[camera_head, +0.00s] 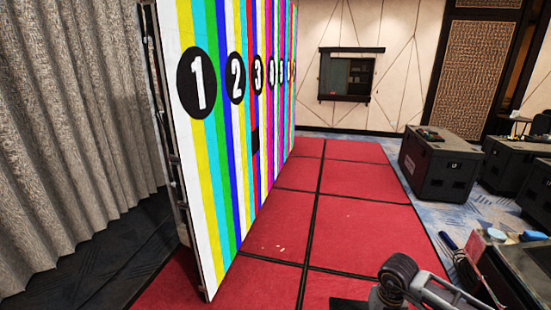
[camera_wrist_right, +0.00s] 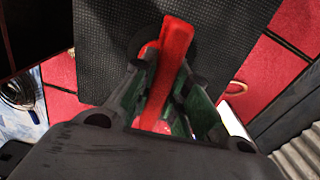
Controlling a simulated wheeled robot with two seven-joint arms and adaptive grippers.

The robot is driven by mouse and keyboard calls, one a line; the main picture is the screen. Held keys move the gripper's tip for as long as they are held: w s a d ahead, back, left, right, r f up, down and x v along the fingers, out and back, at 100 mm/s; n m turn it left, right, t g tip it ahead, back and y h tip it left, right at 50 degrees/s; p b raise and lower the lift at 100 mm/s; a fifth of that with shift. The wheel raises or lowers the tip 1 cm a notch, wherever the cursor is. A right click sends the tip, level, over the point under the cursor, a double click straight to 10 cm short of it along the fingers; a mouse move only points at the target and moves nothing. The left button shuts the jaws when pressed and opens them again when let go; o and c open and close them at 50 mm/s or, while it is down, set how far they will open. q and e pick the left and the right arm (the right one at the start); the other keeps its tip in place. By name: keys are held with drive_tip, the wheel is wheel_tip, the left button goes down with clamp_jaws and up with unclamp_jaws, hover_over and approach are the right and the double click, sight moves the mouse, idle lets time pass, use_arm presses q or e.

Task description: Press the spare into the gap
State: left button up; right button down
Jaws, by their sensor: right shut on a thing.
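The tall video wall (camera_head: 215,160) stands at the left, lit with coloured vertical stripes and numbered black discs. A small dark square gap (camera_head: 255,139) shows in it below the number 3. In the right wrist view my right gripper (camera_wrist_right: 165,72) is shut on a red handle (camera_wrist_right: 177,42). Behind the handle are a dark round pad and a black textured panel (camera_wrist_right: 102,50), which looks like the spare. Whether the pad is fixed to the panel is hard to tell. A dark flat edge also shows at the bottom of the head view. My left gripper is out of view.
Red floor panels (camera_head: 365,228) in front of the wall are mostly clear, with a few small pale bits. Black cases (camera_head: 440,165) stand at the right. A dark case with tools and blue items (camera_head: 515,236) is at the lower right. A grey curtain (camera_head: 70,130) hangs at the left.

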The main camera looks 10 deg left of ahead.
drive_tip(key=s+f, duration=0.3)
drive_tip(key=f, duration=0.9)
drive_tip(key=shift+s+f, duration=0.15)
drive_tip(key=shift+s, duration=0.15)
drive_tip(key=shift+w, duration=0.1)
